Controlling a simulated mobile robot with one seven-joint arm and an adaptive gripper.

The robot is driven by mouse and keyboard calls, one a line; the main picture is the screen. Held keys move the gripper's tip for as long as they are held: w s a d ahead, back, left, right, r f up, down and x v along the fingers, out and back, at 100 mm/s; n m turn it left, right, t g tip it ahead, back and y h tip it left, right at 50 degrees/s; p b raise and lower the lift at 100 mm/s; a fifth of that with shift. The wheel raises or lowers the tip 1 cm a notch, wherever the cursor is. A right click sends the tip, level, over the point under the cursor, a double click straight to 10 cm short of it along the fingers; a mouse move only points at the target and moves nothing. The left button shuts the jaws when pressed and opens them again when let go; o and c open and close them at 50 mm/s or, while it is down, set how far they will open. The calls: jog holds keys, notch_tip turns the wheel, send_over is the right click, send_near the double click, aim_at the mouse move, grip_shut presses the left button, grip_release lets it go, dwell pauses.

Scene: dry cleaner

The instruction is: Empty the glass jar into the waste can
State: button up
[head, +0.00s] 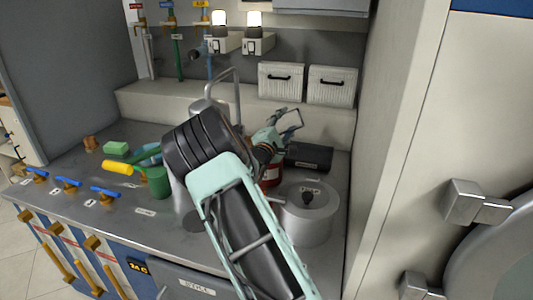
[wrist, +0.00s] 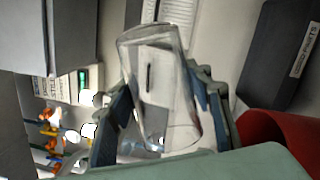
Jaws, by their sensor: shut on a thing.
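A clear glass jar (wrist: 158,85) is between my gripper's fingers (wrist: 165,110) in the wrist view, its wide rim toward the top of the picture. Its contents cannot be made out through the glass. In the head view my gripper (head: 287,122) is raised over the back right of the counter, and the jar is hard to see there. A red can (head: 271,174), perhaps the waste can, stands below my gripper, mostly hidden by my arm. The red shape (wrist: 285,140) at the right of the wrist view appears to be the same can, apart from the jar.
A grey lidded drum (head: 308,215) stands at the counter's right, with a dark box (head: 308,157) behind it. A green cup (head: 159,182), a yellow-handled item (head: 118,167) and a green block (head: 116,148) are at left. White bins (head: 281,82) sit on the back ledge.

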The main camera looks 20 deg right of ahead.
jog(key=shift+s+d+m+g+p, duration=0.15)
jog(key=shift+d+m+g+p, duration=0.4)
jog(key=shift+m, duration=0.25)
notch_tip(320, 180, down, 3)
jog(key=shift+s+d+r+m, duration=0.1)
jog(key=shift+d+r+m, duration=0.1)
jog(key=shift+m, duration=0.5)
jog(key=shift+s+d+f+m+g+y+p, duration=0.15)
jog(key=shift+f+m+y+p, duration=0.15)
jog(key=shift+m+p, duration=0.15)
jog(key=shift+w+d+f+m+g+y+p, duration=0.15)
jog(key=shift+m+y+p, duration=0.2)
jog(key=shift+m, duration=0.2)
jog(key=d+m+y+b, duration=0.1)
jog(key=m+y+b, duration=0.1)
jog(key=m+b, duration=0.2)
jog(key=s+d+f+m+y+b, duration=0.1)
jog(key=d+m+y+b, duration=0.1)
jog(key=b, duration=0.6)
jog(key=d+m+y+b, duration=0.1)
jog(key=m+y+b, duration=0.2)
jog(key=m+b, duration=0.3)
jog(key=shift+s+d+f+y, duration=0.15)
jog(key=shift+s+f+y, duration=0.15)
jog(key=shift+y, duration=0.05)
